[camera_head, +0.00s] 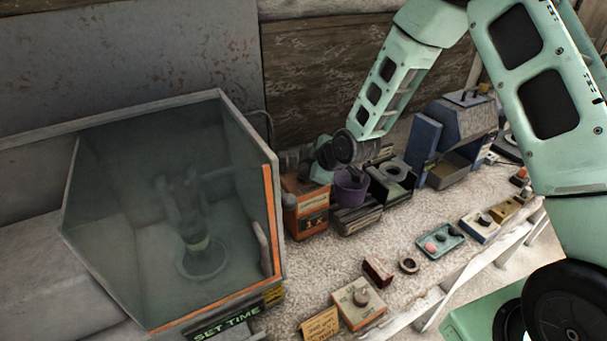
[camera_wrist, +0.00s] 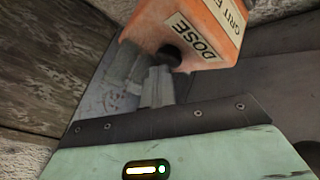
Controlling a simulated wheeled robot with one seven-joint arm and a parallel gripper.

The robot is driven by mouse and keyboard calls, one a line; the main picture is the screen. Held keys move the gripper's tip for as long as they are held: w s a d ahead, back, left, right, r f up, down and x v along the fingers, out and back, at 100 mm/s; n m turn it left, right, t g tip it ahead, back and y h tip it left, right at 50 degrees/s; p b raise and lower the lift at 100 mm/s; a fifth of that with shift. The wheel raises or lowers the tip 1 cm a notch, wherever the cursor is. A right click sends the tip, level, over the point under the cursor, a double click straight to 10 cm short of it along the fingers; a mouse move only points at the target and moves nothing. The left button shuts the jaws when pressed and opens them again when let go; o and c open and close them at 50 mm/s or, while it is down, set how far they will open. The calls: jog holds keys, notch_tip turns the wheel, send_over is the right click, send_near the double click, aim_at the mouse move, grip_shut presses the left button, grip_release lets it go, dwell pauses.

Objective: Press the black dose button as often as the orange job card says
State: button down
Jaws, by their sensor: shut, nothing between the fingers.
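An orange box (camera_head: 305,207) stands right of the glass cabinet in the head view, with what reads as "1X" on its dark-lettered front. In the wrist view, the orange box (camera_wrist: 195,28) has a "DOSE" label beside the black dose button (camera_wrist: 170,53). My gripper (camera_wrist: 157,84) is shut and empty, its fingertips right at the button; I cannot tell whether they touch it. In the head view, my wrist is above and behind the box and my fingertips are hard to make out. An orange-yellow card (camera_head: 320,325) lies at the front edge, its small text unreadable.
The glass cabinet (camera_head: 170,220) with "SET TIME" stands close on the left. A purple cup (camera_head: 351,188) and dark machine (camera_head: 358,218) stand right of the box. A knob block (camera_head: 358,302), a red block (camera_head: 377,270) and a small tray (camera_head: 440,240) lie toward the front.

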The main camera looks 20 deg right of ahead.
jog(key=shift+r, duration=0.65)
jog(key=shift+r+p, duration=1.6)
jog(key=shift+r, duration=0.95)
jog(key=shift+d, duration=0.1)
dwell(0.4)
